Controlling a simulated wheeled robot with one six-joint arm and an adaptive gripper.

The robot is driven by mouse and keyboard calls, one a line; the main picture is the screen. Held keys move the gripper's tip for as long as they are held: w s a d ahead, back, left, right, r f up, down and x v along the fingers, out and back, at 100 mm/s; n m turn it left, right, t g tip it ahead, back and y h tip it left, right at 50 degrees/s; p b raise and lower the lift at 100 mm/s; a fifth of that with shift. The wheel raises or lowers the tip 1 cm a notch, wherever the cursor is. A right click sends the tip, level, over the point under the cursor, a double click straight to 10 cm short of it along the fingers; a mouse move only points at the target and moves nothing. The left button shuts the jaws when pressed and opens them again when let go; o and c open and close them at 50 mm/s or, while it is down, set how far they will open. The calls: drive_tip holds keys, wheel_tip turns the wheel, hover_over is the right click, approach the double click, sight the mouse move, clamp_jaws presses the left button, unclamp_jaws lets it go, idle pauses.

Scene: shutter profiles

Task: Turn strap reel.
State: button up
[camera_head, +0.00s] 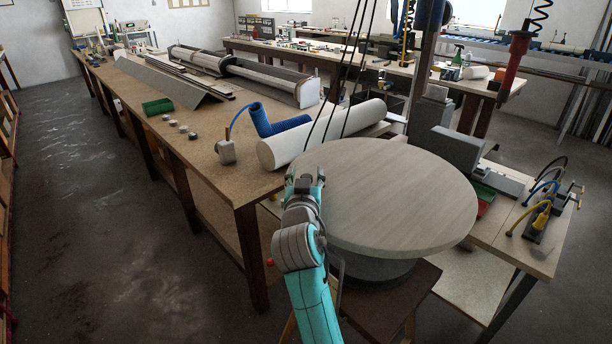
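The strap reel appears to be the large round thing with a flat, pale wood-grain top disc (400,195), right of centre. It lies flat, with a grey drum (372,268) below the disc on a dark brown stand. My gripper (306,178) is at the disc's left rim, at the end of my teal and grey arm. It overlaps the rim in the view; I cannot tell whether it touches it. The fingers are small and dark here, and whether they are open or shut does not show clearly.
A long workbench (215,165) runs along the left. A thick white roll (320,135) and a blue corrugated tube (275,122) lie on its near end. A smaller table with clamps (540,215) stands at the right. Thin dark cables hang above the disc. The left floor is open.

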drive_tip(key=shift+s, duration=0.15)
drive_tip(key=s, duration=1.1)
drive_tip(key=shift+s+a, duration=0.25)
drive_tip(key=shift+s, duration=0.15)
